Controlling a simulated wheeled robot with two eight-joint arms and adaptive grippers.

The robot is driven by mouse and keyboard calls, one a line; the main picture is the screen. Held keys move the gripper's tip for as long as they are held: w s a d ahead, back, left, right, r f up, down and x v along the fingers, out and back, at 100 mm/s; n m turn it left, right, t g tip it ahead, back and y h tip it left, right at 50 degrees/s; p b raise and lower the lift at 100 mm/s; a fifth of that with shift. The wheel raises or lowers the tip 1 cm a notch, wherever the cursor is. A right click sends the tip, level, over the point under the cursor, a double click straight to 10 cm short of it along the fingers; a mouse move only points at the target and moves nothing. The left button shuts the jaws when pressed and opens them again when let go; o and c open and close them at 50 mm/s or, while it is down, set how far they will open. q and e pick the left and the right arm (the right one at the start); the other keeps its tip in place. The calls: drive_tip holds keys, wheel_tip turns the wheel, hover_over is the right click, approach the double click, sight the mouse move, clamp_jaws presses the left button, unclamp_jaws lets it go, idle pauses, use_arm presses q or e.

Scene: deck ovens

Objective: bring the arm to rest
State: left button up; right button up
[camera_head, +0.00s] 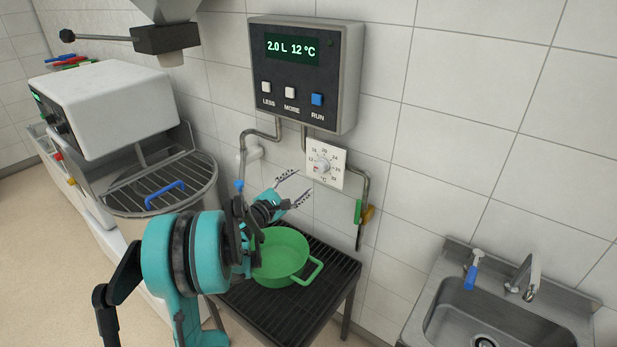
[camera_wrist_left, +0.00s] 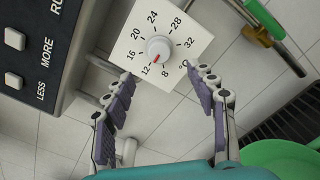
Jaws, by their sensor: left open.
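My left arm comes in from the lower left in the head view, and its left gripper (camera_head: 297,187) is open in front of the tiled wall, just below the white temperature dial (camera_head: 325,165). In the left wrist view the two fingers of the left gripper (camera_wrist_left: 165,110) are spread with nothing between them. The dial (camera_wrist_left: 188,32) lies beyond the fingertips there, and its knob has a red mark toward the low numbers. My right gripper is not in view.
A green pot (camera_head: 282,256) stands on a black slatted stand (camera_head: 335,275) below the gripper. A control box (camera_head: 305,75) reading 2.0 L 12 °C hangs above. A mixer bowl (camera_head: 165,185) with a guard is at left, a steel sink (camera_head: 500,310) at right.

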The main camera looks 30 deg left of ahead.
use_arm(q)
drive_tip(key=shift+s, duration=0.95)
drive_tip(key=s+d+m+g+h, duration=0.2)
drive_tip(key=s+d+m+g, duration=0.3)
drive_tip(key=d, duration=0.6)
drive_tip(key=s+d+m+g+h, duration=0.1)
drive_tip(key=s+d+m+g, duration=0.1)
drive_tip(key=d+m, duration=0.8)
drive_tip(key=s+d+f+m+g+y, duration=0.1)
drive_tip(key=s+d+f+m, duration=0.1)
drive_tip(key=s, duration=0.4)
drive_tip(key=s+d+f+m+g+y, duration=0.1)
drive_tip(key=s+d+f+m, duration=0.1)
drive_tip(key=s+m, duration=0.3)
drive_tip(key=s+d+f+m+g+y, duration=0.2)
drive_tip(key=s+d+f+m, duration=0.1)
drive_tip(key=s, duration=0.5)
drive_tip(key=shift+s+d+m, duration=0.15)
drive_tip(key=shift+s+m, duration=0.25)
drive_tip(key=shift+m, duration=0.2)
